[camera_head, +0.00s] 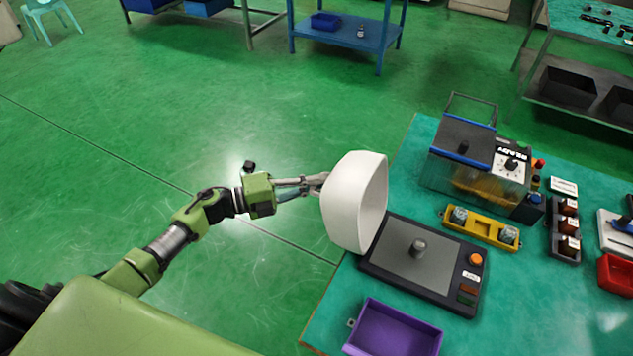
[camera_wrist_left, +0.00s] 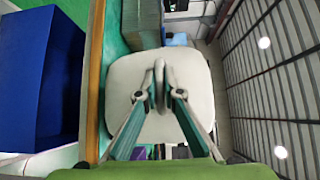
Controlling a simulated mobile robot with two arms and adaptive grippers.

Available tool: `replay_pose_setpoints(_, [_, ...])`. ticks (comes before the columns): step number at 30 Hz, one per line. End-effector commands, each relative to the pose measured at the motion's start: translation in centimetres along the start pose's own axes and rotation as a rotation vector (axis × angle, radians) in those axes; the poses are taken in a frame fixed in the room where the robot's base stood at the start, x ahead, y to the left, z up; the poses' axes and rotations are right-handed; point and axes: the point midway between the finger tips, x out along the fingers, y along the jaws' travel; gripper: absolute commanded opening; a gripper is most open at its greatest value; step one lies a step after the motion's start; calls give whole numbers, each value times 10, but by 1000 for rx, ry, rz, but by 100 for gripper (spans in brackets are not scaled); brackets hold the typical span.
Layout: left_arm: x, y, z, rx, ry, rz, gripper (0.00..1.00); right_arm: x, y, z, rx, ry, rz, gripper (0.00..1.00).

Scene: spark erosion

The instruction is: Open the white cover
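The white cover (camera_head: 355,200) stands tilted up on its side at the left edge of a dark flat device (camera_head: 420,262). The device's grey top with a small metal knob is exposed. My left gripper (camera_head: 322,183) reaches in from the left to the cover's outer face. In the left wrist view, its fingertips (camera_wrist_left: 160,93) close on the handle (camera_wrist_left: 160,72) of the white cover (camera_wrist_left: 122,82), one on each side. The exact finger contact is small to see. My right gripper is not in view.
The device stands on a green-topped table (camera_head: 335,315). A purple bin (camera_head: 395,330) is in front, a yellow holder (camera_head: 480,228) to the right, and a boxy machine (camera_head: 480,165) behind. A blue bin shows in the left wrist view (camera_wrist_left: 42,80). The floor left of the table is clear.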

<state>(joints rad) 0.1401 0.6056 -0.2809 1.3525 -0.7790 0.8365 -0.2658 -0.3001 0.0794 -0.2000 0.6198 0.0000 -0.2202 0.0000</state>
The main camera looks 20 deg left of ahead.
Motion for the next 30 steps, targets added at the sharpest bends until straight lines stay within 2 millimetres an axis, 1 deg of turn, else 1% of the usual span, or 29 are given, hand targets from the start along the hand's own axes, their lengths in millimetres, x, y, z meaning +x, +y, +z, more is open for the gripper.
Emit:
replay_pose_setpoints(4, [0, 0, 0, 0, 0, 1, 0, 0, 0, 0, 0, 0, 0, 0])
replay_pose_setpoints(7, [1, -4, -1, 8, 1, 9, 0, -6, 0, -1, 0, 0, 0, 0])
replay_pose_setpoints(14, [10, -27, -11, 74, 2, 76, 0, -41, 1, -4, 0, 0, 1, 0])
replay_pose_setpoints(19, [25, -47, -27, 85, 4, 85, 0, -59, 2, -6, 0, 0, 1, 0])
replay_pose_setpoints(24, [34, -53, -35, 85, 1, 85, 0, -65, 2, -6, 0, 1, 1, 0])
replay_pose_setpoints(30, [35, -52, -35, 84, 0, 84, 0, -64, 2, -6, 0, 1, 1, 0])
